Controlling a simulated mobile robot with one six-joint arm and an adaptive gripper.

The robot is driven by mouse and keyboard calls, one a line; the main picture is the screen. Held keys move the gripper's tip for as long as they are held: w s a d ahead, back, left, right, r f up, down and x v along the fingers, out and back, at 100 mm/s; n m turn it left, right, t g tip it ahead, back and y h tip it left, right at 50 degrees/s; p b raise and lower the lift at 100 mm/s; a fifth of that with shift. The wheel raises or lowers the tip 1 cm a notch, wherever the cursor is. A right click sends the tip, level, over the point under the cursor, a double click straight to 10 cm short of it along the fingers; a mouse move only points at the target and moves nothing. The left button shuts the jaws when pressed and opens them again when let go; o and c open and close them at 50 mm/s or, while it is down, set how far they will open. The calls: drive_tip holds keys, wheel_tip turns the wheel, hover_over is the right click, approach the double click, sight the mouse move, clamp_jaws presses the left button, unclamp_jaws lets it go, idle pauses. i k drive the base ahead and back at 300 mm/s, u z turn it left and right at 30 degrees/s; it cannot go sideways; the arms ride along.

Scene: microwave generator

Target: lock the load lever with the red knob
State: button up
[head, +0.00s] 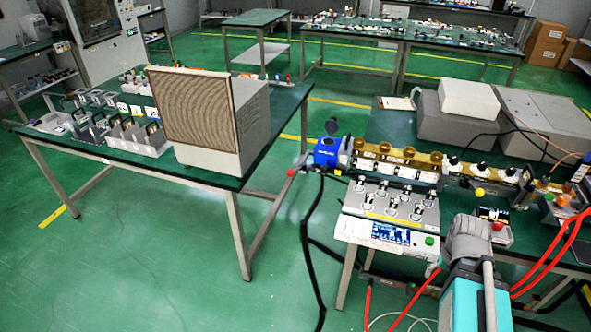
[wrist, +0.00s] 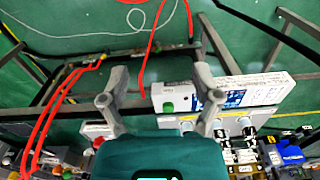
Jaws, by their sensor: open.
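A small red knob (head: 291,173) stands out on a short lever at the left end of the bench apparatus, beside the blue unit (head: 328,152). The lever's exact angle is too small to tell. The blue unit also shows at the right edge of the wrist view (wrist: 288,153); I cannot make out the red knob there. My gripper (wrist: 160,75) is open and empty, its two fingers wide apart over the front edge of the control panel. In the head view my arm stands at the lower right, well away from the red knob; the fingertips are not clear there.
The white control panel (head: 384,234) with a screen and green button lies near my gripper. Yellow (head: 478,192) and orange (head: 562,200) knobs stand farther right. Red hoses (wrist: 150,50) hang before the bench. Another table (head: 100,150) carries a grilled box (head: 195,115).

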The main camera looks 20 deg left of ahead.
sight(290, 172)
drive_tip(key=u, duration=2.2)
drive_tip(key=i, duration=1)
drive_tip(key=z, duration=0.25)
